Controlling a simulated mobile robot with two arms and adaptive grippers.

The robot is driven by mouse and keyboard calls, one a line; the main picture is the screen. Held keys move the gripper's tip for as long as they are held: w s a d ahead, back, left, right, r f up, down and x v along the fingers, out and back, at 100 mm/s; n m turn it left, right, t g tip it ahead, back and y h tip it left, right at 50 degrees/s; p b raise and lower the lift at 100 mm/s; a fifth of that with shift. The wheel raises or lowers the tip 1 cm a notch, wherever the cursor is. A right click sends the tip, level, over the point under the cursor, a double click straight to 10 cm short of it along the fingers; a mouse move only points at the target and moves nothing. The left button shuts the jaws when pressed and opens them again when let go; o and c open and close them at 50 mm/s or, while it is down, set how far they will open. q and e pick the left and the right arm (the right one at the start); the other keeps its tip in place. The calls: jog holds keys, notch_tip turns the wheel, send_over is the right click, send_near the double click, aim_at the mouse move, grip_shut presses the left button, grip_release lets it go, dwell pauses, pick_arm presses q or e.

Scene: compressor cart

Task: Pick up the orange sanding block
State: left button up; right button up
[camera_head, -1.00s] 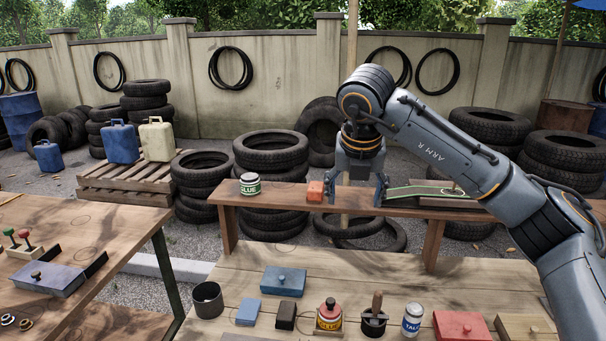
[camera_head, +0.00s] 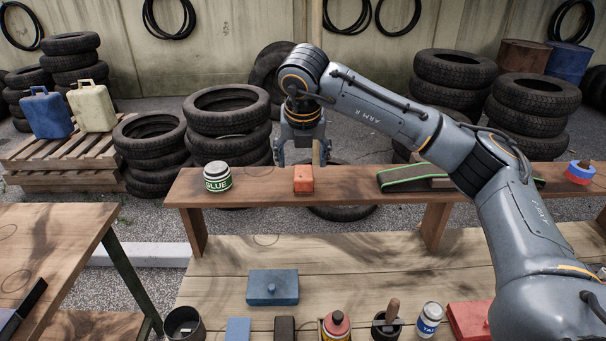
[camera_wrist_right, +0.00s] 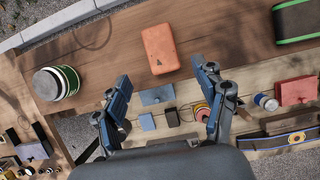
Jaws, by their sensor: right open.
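The orange sanding block (camera_head: 303,179) lies on the raised narrow wooden shelf (camera_head: 355,191) behind the workbench. In the right wrist view the block (camera_wrist_right: 160,49) sits beyond the fingertips, roughly centred between them, with a clear gap. My right gripper (camera_head: 302,158) is open and empty, pointing down just above or behind the block; the exact depth is hard to tell in the head view. In the right wrist view its two blue fingers (camera_wrist_right: 163,83) are spread wide. My left gripper is not in view.
A glue tin (camera_head: 217,177) stands left of the block on the shelf. A green-edged black belt (camera_head: 410,177) lies to the right, and a blue and red round item (camera_head: 580,172) further right. The workbench in front holds a blue box (camera_head: 272,287), a red box and several small items.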

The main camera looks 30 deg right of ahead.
aim_at(304, 172)
jog(key=shift+w+d+f, duration=0.15)
jog(key=shift+w+f, duration=0.15)
jog(key=shift+f, duration=0.3)
jog(key=shift+w+f, duration=0.2)
jog(key=shift+f, duration=0.1)
jog(key=shift+w+d+f, duration=0.1)
jog(key=shift+w+f, duration=0.05)
jog(key=shift+f, duration=0.05)
jog(key=p+x, duration=0.1)
jog(key=x, duration=0.1)
jog(key=p+x, duration=0.1)
jog(key=x, duration=0.1)
jog(key=shift+w+d, duration=0.1)
jog(key=shift+d, duration=0.3)
jog(key=shift+w+f, duration=0.2)
jog(key=shift+f, duration=0.1)
jog(key=shift+c, duration=0.6)
jog(key=c, duration=1.1)
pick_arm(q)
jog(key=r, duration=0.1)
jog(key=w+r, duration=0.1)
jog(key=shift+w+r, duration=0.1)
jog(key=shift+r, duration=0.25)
pick_arm(e)
jog(key=shift+c, duration=0.2)
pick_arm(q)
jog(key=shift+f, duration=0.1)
pick_arm(e)
jog(key=shift+r, duration=0.15)
